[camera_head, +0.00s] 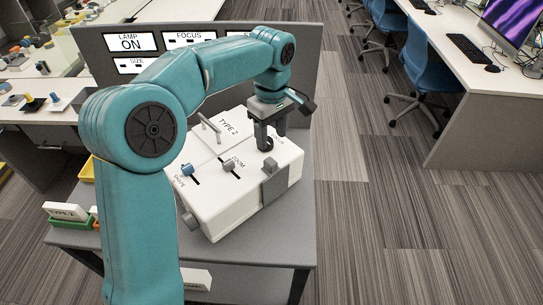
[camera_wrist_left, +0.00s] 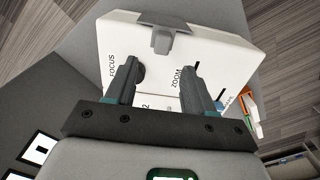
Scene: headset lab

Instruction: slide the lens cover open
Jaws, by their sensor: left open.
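A white box device (camera_head: 222,205) stands on a grey table, with a grey lens cover (camera_head: 275,186) folded over its front upper edge. The cover also shows at the box's edge in the left wrist view (camera_wrist_left: 161,36). My left gripper (camera_head: 269,138) is open and points down over the box top, behind the lens cover and apart from it. In the left wrist view its two fingers (camera_wrist_left: 158,72) stand apart with nothing held between them. The dark focus knob (camera_wrist_left: 139,72) is close by the left-hand finger; I cannot tell whether they touch. My right gripper is not in view.
The box top carries a grey zoom slider (camera_head: 229,166), a blue shape slider (camera_head: 187,170) and a handled "TYPE 2" plate (camera_head: 221,133). Behind stands a panel with a "LAMP ON" screen (camera_head: 130,42). A green tray (camera_head: 72,222) lies left. Open floor lies right.

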